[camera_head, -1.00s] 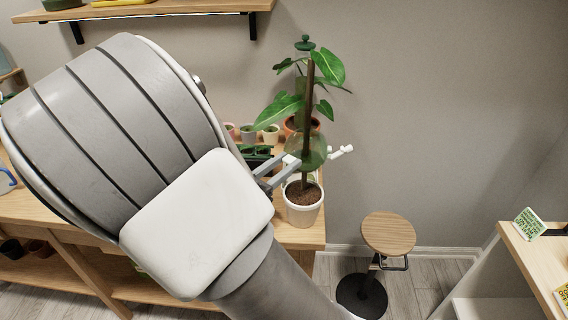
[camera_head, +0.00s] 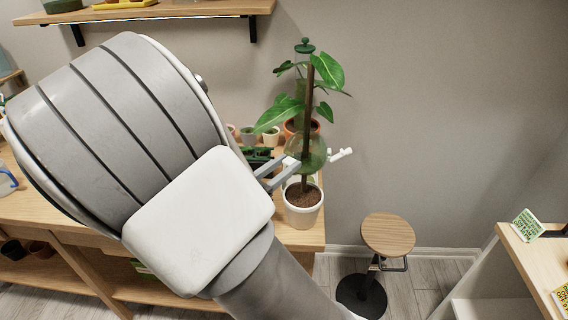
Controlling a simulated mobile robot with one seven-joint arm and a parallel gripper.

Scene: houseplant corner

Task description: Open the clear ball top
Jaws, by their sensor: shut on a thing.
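The clear ball (camera_head: 319,152) is a greenish see-through shell around the brown stem of a tall potted plant, above the white pot (camera_head: 303,214). A white jointed piece (camera_head: 341,154) sticks out at its right side. My gripper (camera_head: 291,164) is at the ball's left side, its two grey fingers reaching in from the left. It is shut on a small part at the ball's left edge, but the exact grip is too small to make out. I cannot tell whether the ball's top half stands apart from the lower half.
The plant's pot stands at the right end of a wooden bench (camera_head: 60,205), with small pots (camera_head: 271,134) behind. A round stool (camera_head: 388,234) stands on the floor to the right. A wall shelf (camera_head: 150,12) hangs at upper left. My arm hides much of the bench.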

